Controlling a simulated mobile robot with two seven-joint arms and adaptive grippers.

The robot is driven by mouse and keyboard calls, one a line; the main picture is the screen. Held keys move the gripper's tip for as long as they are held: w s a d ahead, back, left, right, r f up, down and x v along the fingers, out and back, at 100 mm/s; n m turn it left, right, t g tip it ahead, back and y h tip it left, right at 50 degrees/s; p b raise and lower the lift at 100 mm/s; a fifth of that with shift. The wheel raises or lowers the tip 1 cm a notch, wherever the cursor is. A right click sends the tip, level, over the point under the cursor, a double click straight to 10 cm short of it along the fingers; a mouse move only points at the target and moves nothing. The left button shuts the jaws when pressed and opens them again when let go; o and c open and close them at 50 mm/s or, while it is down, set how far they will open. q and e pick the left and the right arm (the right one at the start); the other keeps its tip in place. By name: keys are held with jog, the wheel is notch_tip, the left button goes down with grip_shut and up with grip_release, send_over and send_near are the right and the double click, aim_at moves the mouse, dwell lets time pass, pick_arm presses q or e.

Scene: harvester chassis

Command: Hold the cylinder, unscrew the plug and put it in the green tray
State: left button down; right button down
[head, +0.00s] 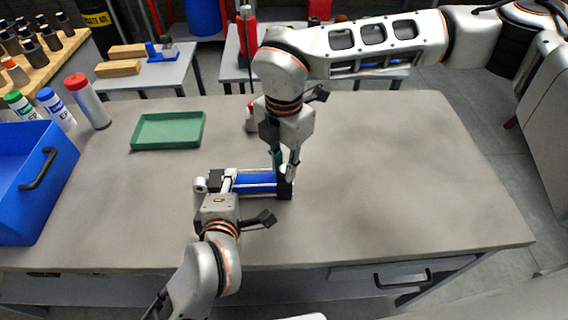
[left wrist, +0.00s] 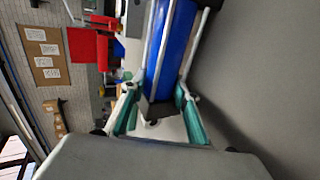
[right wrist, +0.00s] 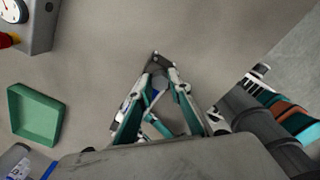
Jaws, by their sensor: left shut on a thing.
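The blue cylinder (head: 253,182) lies on the grey table with a black end block (head: 286,189) at its right end. My left gripper (head: 228,183) is shut on it near its left end; the left wrist view shows teal fingers (left wrist: 158,95) on both sides of the cylinder (left wrist: 172,45). My right gripper (head: 284,166) points down at the right end block. In the right wrist view its fingertips (right wrist: 161,74) are close together around a small grey part, beside the dark end block (right wrist: 157,57). I cannot make out the plug. The green tray (head: 168,131) is empty, left of my right gripper.
A blue bin (head: 35,180) stands at the left edge, with several bottles (head: 87,101) behind it. A small box with a gauge (right wrist: 35,22) stands behind my right gripper. The right side of the table (head: 410,170) is clear.

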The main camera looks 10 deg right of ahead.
pick_arm(q)
jog(key=shift+r, duration=0.1)
pick_arm(e)
jog(key=n, duration=0.3)
jog(key=shift+n, duration=0.4)
jog(key=n, duration=1.4)
jog(key=shift+r+n, duration=0.1)
jog(key=shift+n, duration=0.2)
jog(key=n, duration=0.8)
jog(key=shift+n, duration=0.3)
jog(key=n, duration=0.9)
jog(key=shift+n, duration=0.4)
